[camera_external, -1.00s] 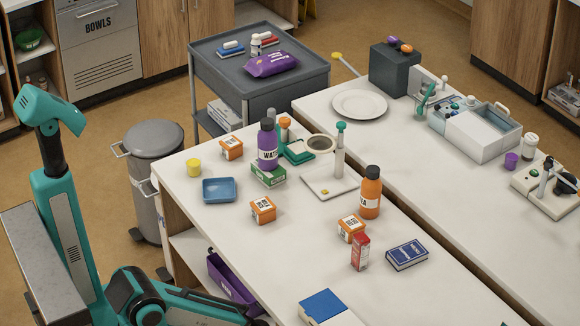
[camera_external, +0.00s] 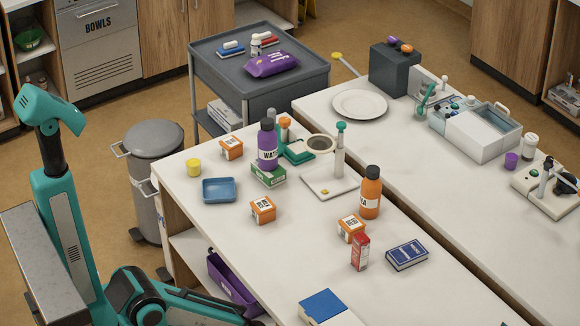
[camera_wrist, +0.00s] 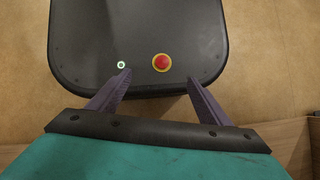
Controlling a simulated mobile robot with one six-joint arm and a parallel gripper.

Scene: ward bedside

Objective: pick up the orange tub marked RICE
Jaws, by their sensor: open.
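Three small orange tubs with white lids and labels stand on the near white table: one at the back left (camera_external: 231,148), one in the middle (camera_external: 263,210), and one farther right (camera_external: 351,228) beside an orange bottle. The print on their labels is too small to read, so I cannot tell which is marked RICE. My gripper (camera_wrist: 158,80) shows in the wrist view with its two purple fingers apart and nothing between them. It is not visible in the external view, where my arm runs out at the bottom edge. No tub shows in the wrist view.

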